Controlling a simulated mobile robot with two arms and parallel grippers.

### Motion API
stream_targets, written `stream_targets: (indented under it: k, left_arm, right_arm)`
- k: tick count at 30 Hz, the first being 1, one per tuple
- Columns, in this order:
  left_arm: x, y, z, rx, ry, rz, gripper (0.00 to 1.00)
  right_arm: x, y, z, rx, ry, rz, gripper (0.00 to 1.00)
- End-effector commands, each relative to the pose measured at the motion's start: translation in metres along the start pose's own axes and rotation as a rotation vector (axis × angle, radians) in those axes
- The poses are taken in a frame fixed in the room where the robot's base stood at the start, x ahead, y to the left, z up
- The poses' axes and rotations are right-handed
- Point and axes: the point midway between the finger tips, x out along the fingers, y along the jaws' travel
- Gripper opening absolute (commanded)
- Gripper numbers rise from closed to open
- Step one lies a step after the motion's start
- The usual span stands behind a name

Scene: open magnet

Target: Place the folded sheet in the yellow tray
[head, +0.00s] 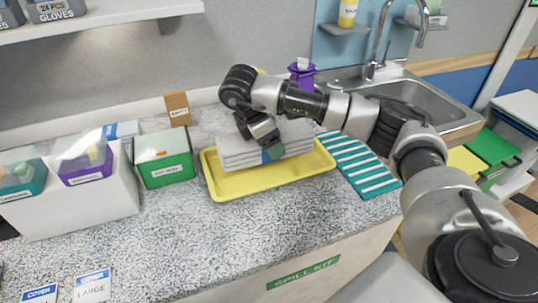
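The folded sheet (238,154) is a white, layered bundle at the yellow tray (228,188) on the speckled counter. It lies within the tray's outline, toward the back; I cannot tell whether it rests on the tray floor or is held slightly above it. My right gripper (272,150) comes down over the middle of the sheet from above, with its dark tip against the front of the bundle. The arm and wrist hide part of the sheet, and the far finger is hidden, so its grip is unclear. My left gripper is not in view.
A green box (165,170) stands left of the tray, and a white bin (110,205) with bagged containers is farther left. A teal-and-white striped mat (362,166) lies right of the tray. A purple bottle (302,74) and a sink (425,98) are behind.

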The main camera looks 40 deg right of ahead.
Motion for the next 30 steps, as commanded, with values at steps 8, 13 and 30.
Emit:
stream_targets:
  k: [8, 13, 30]
  left_arm:
    - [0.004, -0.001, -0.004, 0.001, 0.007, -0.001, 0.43]
    - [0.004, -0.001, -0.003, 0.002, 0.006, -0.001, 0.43]
    - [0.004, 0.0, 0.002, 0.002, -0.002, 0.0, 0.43]
  right_arm:
    - [0.029, 0.002, -0.011, -0.002, 0.0, -0.002, 0.42]
    - [0.038, 0.002, -0.015, 0.0, 0.001, 0.002, 0.42]
    - [0.035, 0.002, -0.015, -0.001, 0.001, 0.001, 1.0]
